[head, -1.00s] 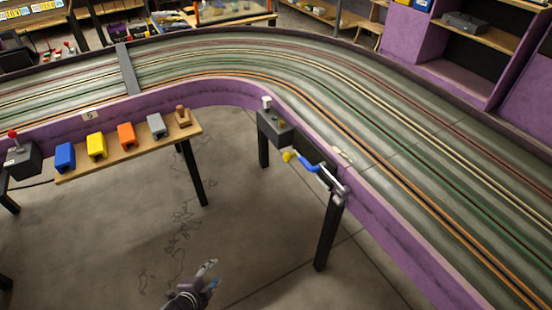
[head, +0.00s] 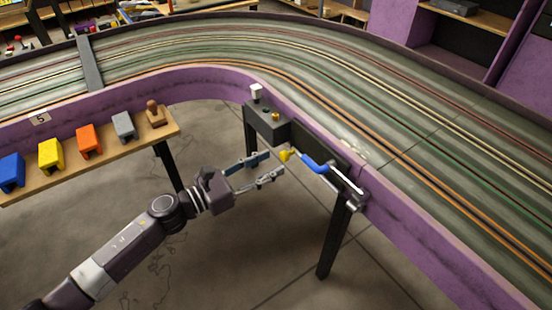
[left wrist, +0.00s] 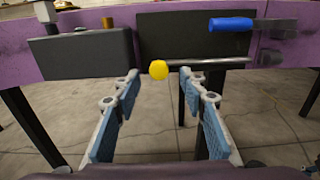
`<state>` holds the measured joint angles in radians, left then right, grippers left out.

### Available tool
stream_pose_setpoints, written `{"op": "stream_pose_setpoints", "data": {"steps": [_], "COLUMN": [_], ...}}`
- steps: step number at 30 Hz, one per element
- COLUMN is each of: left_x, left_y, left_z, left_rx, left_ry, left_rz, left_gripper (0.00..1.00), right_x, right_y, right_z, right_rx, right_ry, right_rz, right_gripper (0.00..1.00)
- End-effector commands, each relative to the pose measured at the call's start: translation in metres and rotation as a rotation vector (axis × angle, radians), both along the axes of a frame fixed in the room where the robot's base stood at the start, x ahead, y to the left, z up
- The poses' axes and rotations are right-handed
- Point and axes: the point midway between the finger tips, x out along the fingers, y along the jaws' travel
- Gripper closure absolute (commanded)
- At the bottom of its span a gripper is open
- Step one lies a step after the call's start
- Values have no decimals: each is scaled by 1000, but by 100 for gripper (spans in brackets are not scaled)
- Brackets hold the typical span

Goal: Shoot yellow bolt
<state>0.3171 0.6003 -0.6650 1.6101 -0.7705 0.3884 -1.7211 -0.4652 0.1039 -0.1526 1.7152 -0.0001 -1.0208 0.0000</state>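The yellow bolt knob (head: 285,155) sits at the end of a metal rod on the side of the purple track wall; it also shows in the left wrist view (left wrist: 158,70). A blue handle (head: 314,163) is just right of it, and in the left wrist view the blue handle (left wrist: 231,24) is above and right of the knob. My left gripper (head: 276,165) is open and empty, its fingers pointing at the knob. In the left wrist view the knob lies between and just beyond the fingertips (left wrist: 168,84). My right gripper is not in view.
A dark box (head: 266,122) with a white-topped lever is fixed to the wall left of the knob. A wooden shelf (head: 90,166) with blue, yellow, orange and grey blocks stands at the left. A dark table leg (head: 333,240) stands below the handle.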

Motion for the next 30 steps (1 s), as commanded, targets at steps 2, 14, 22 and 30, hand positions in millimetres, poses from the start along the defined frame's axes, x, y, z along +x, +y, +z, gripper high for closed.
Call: {"op": "stream_pose_setpoints", "data": {"steps": [2, 14, 22, 30], "left_x": [8, 19, 19, 19], "left_y": [-10, -25, -25, -25], "left_z": [1, -1, -1, -1], "left_rx": [-1, 0, 0, -1], "left_ry": [-1, 2, 2, 3], "left_rz": [1, 2, 3, 3], "left_gripper": [61, 61, 81, 100], "right_x": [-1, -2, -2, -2], "right_y": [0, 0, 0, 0], "right_z": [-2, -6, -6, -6], "right_rx": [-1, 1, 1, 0], "right_ry": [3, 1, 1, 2], "right_rz": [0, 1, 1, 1], "right_gripper": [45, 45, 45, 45]}}
